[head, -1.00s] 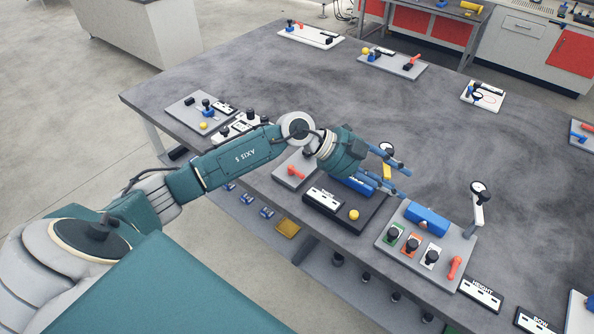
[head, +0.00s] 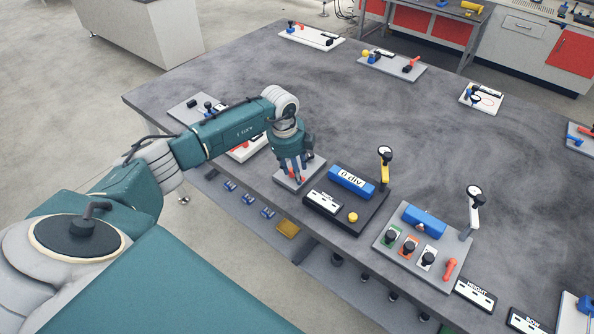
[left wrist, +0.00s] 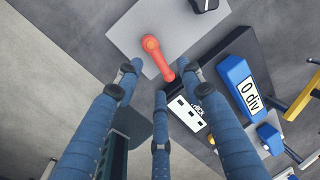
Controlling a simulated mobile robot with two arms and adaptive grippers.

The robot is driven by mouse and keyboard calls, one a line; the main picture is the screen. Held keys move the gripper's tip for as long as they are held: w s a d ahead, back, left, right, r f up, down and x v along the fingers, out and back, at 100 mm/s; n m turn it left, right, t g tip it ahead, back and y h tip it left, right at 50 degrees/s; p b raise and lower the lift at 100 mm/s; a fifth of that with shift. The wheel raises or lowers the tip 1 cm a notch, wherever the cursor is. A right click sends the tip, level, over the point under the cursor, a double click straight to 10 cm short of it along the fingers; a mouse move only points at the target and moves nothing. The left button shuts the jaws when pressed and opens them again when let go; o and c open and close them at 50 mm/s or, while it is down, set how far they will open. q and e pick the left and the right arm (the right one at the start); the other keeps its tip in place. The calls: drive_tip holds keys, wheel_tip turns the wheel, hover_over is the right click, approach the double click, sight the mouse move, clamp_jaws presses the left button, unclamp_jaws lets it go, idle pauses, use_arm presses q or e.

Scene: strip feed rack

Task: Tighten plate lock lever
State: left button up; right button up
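The red lock lever (left wrist: 152,46) lies on a light grey plate (left wrist: 112,35) in the left wrist view. Its round head is at the upper left and its arm points down right, towards the gap between my fingertips. In the head view the lever (head: 299,177) shows only in part, behind my fingers, on the grey plate (head: 314,172). My left gripper (head: 296,171) points down over this plate. Its blue fingers (left wrist: 161,78) are spread in the left wrist view, with nothing seen gripped. Whether a finger touches the lever, I cannot tell. My right gripper is not in view.
To the right stands a dark unit with a blue "0 div" display (head: 352,181), a yellow button (head: 353,217) and a gauge on a yellow post (head: 385,163). A grey plate with several knobs (head: 391,238) lies further right. The table's middle (head: 310,90) is clear.

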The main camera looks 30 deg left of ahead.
use_arm(q)
drive_tip(key=shift+w+d+f, duration=0.1)
drive_tip(key=shift+w+f, duration=0.05)
drive_tip(key=shift+f, duration=0.5)
drive_tip(key=shift+w+f, duration=0.1)
drive_tip(key=shift+f, duration=0.55)
clamp_jaws()
